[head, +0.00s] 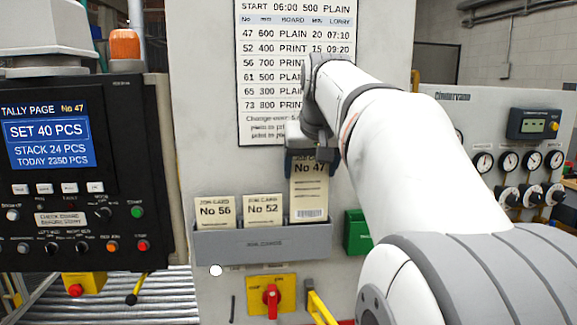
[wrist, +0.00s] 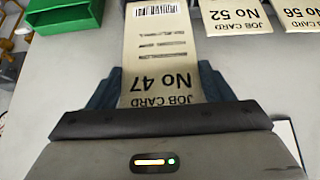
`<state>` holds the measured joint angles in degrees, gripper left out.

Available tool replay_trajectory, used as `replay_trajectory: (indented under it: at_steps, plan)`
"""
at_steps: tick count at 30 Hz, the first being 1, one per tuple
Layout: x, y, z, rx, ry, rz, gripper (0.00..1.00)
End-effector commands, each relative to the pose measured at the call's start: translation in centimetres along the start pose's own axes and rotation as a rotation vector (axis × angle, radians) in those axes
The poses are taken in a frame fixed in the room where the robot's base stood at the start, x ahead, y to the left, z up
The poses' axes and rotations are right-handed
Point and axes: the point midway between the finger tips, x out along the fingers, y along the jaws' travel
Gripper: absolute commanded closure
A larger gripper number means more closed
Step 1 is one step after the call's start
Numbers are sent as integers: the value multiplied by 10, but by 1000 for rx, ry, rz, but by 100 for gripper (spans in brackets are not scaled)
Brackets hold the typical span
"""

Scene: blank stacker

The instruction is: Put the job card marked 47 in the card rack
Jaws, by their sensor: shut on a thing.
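The job card marked 47 (head: 309,192) is cream with a barcode at its lower end. My gripper (head: 306,164) is shut on its top edge and holds it upright. In the wrist view, the card (wrist: 158,50) sits between the dark fingers (wrist: 160,90). The grey card rack (head: 264,244) is on the machine front. The card's lower end meets the rack's top edge at the right section; whether it is inside the rack or in front of it I cannot tell. Cards 56 (head: 214,211) and 52 (head: 263,209) stand in the left and middle sections.
A green holder (head: 357,232) is right of the rack. A yellow plate with a red switch (head: 271,296) is below it. A black control panel (head: 85,180) is at left, and a printed schedule (head: 270,75) hangs above the rack.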

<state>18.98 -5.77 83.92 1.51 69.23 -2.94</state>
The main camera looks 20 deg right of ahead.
Motion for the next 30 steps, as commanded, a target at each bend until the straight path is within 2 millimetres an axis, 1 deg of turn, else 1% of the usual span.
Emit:
replay_trajectory:
  at_steps: [30]
  plan:
    - [27,-1,17,-2,1,-1,59]
